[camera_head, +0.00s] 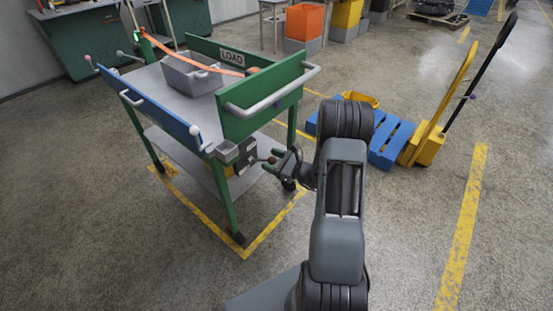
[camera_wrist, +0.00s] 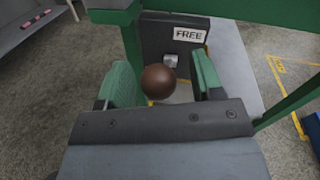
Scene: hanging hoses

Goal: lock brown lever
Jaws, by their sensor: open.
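The brown lever's round knob (camera_wrist: 158,81) shows in the wrist view between the two green finger pads of my gripper (camera_wrist: 163,80). The gripper is open. The knob looks closer to the left finger, with a gap to the right one; I cannot tell how deep it sits between them. Behind it a dark plate (camera_wrist: 222,50) carries a white FREE label (camera_wrist: 189,34) and a small metal piece (camera_wrist: 173,62). In the head view my gripper (camera_head: 284,162) is at the cart's near corner, beside the dark plate (camera_head: 245,155). Most of the lever's shaft is hidden.
The green-framed cart (camera_head: 265,119) has a LOAD sign, a blue side bar (camera_head: 150,103) and white handles. A grey bin (camera_head: 190,76) and orange strap (camera_head: 190,60) are on top. A blue pallet (camera_head: 392,137) with a yellow truck (camera_head: 429,148) stands right. The floor in front is clear.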

